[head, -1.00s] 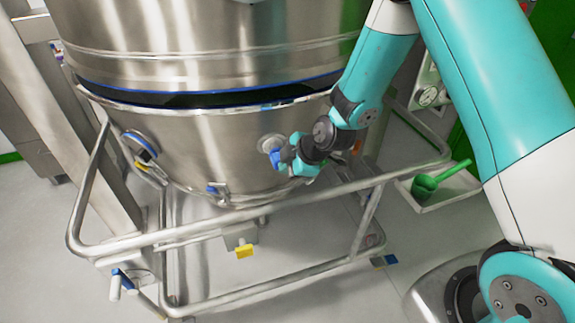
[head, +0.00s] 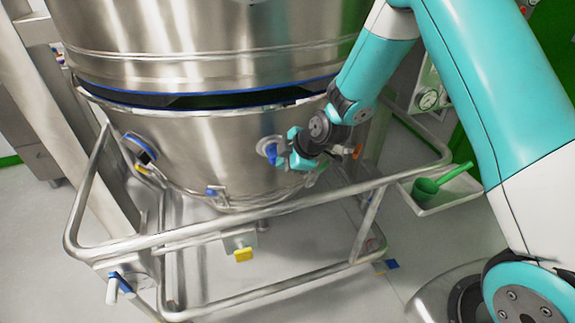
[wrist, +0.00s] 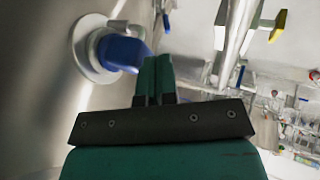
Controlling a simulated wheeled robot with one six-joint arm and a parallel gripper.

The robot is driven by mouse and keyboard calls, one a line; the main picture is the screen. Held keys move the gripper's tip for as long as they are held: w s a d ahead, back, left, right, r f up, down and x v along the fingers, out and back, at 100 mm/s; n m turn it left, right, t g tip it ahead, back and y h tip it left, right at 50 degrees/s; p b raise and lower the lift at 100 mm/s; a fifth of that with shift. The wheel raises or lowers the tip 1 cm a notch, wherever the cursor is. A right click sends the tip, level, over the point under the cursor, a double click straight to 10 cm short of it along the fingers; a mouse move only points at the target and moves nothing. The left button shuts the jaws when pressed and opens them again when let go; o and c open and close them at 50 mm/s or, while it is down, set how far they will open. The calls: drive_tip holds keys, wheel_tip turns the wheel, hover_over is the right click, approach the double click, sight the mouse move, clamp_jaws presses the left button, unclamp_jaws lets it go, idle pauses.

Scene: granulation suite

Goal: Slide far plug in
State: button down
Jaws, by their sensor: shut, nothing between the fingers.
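A blue plug (head: 271,152) sits in a round pale port on the right part of the steel bowl. In the wrist view the same plug (wrist: 122,53) stands out from its round flange (wrist: 88,48). My gripper (head: 286,158) is right beside this plug in the head view. In the wrist view my gripper (wrist: 157,62) has its dark green fingers together and empty, with the tips close to the plug's outer end. I cannot tell whether they touch it. Another blue-rimmed port (head: 140,147) is on the bowl's left side.
A steel tube frame (head: 225,236) rings the bowl (head: 210,150), with a rail below my gripper. A yellow tag (head: 243,254) hangs under the bowl. A green scoop (head: 428,188) lies in a tray (head: 450,197) at the right. Open floor lies beyond the frame.

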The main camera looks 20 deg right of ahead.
drive_tip(key=s+d+r, duration=0.4)
drive_tip(key=s+r, duration=0.4)
drive_tip(key=s+a+r+m+g+p, duration=0.3)
drive_tip(key=s+r+m, duration=0.2)
drive_tip(key=s+r, duration=0.5)
drive_tip(key=s+a+r+m+g+p, duration=0.2)
drive_tip(key=s+a+r+m+p, duration=0.1)
drive_tip(key=s+r, duration=0.7)
drive_tip(key=s+m, duration=0.1)
drive_tip(key=s, duration=0.2)
drive_tip(key=shift+s+m+g, duration=0.3)
drive_tip(key=shift+m+g, duration=0.1)
drive_tip(key=shift+a, duration=0.1)
